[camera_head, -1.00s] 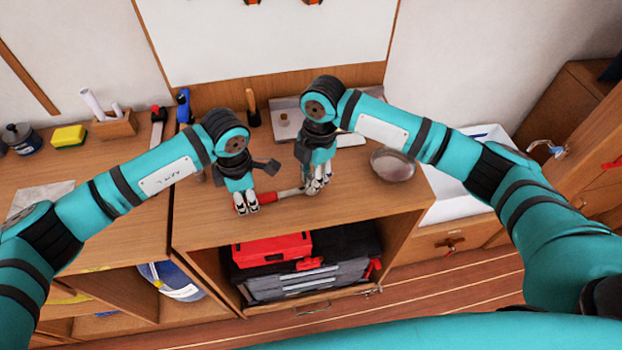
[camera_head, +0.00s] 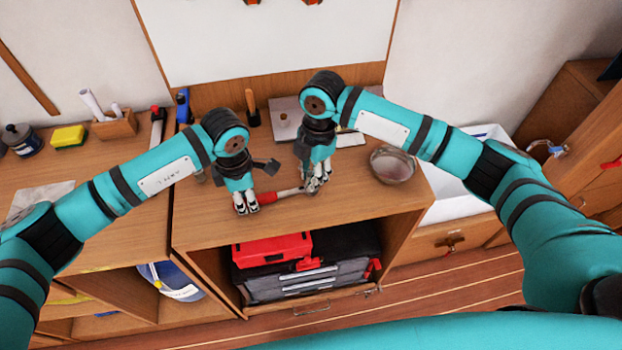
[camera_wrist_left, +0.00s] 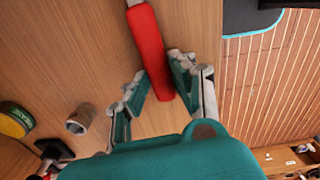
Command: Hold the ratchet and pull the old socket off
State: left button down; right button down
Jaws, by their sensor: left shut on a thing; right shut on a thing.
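The ratchet lies just above the wooden counter, with its red handle (camera_head: 268,198) to the left and its metal shaft (camera_head: 290,192) running right. My left gripper (camera_head: 245,206) is shut on the red handle. In the left wrist view the handle (camera_wrist_left: 148,45) passes between my left fingers (camera_wrist_left: 160,88). My right gripper (camera_head: 315,186) is shut at the ratchet's head end, around the old socket. The fingers hide the socket and the head, so I cannot tell whether they are still joined.
A glass bowl (camera_head: 392,165) stands right of my right gripper. A grey tray (camera_head: 285,128) lies behind it. A small grey cylinder (camera_wrist_left: 80,120) stands on the counter in the left wrist view. A red and black toolbox (camera_head: 272,250) sits on the shelf below.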

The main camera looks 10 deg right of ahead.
jog(key=shift+r, duration=0.45)
jog(key=shift+d, duration=0.1)
jog(key=shift+r, duration=1.8)
pick_arm(q)
jog(key=c, duration=1)
grip_release()
jog(key=shift+r, duration=0.1)
notch_tip(320, 180, up, 12)
jog(key=shift+s+d, duration=0.1)
